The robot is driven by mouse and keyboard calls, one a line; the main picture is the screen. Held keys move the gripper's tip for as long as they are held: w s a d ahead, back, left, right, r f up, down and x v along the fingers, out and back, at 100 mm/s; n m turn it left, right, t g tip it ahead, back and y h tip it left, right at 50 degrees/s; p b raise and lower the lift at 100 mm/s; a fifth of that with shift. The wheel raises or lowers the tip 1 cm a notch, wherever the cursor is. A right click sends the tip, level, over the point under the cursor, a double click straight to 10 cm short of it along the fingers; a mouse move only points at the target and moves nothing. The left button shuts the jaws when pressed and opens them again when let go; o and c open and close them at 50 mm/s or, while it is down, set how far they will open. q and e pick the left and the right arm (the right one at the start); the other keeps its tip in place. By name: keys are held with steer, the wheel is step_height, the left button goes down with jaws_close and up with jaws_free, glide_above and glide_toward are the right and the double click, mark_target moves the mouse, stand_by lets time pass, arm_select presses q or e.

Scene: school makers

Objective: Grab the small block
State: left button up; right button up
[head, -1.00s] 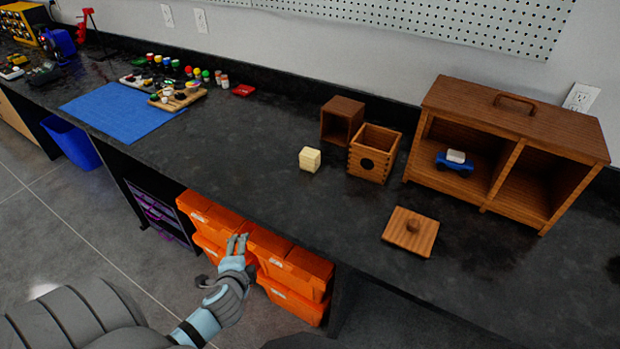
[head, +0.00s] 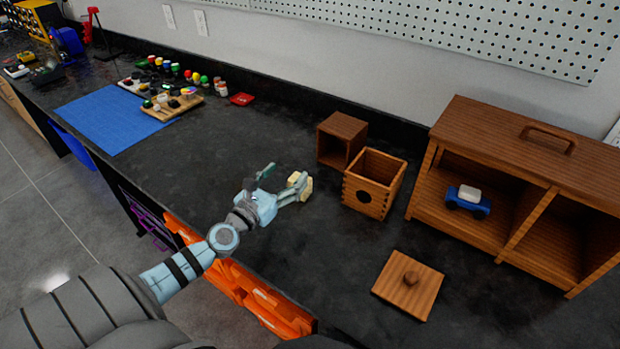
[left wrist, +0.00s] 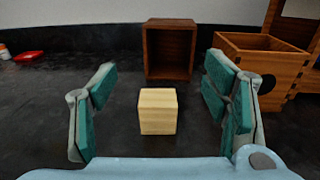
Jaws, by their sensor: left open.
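The small block (left wrist: 157,111) is a pale wooden cube standing on the dark bench. In the left wrist view it sits in the gap between the open fingers, a little ahead of the palm, with bare space on each side of it. In the head view the block (head: 307,189) shows just past the fingers, partly covered by one of them. My left gripper (head: 285,180) is open and low over the bench; its teal finger pads (left wrist: 160,102) show on both sides of the block. My right gripper is not in view.
Beyond the block stand an open dark wooden box (head: 337,139) and a box with a round hole (head: 372,185). A knobbed lid (head: 408,290) lies in front. A large wooden cabinet (head: 490,130) holds a blue toy car (head: 468,203).

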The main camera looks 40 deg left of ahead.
arm_select(q)
steer(key=f+b, duration=0.2)
steer(key=s+f+b, duration=0.1)
steer(key=f+b, duration=0.4)
steer(key=f, duration=0.1)
steer(key=shift+s+a+f+b, duration=0.15)
steer(key=shift+f+b, duration=0.05)
steer(key=shift+b, duration=0.2)
steer(key=shift+w+a+r+p, duration=0.1)
steer(key=shift+w+r+p, duration=0.45)
steer(key=shift+w, duration=0.25)
steer(key=w+b, duration=0.1)
steer(key=w, duration=0.5)
steer(key=shift+w+a, duration=0.1)
steer(key=shift+a, duration=0.1)
steer(key=c, duration=1.3)
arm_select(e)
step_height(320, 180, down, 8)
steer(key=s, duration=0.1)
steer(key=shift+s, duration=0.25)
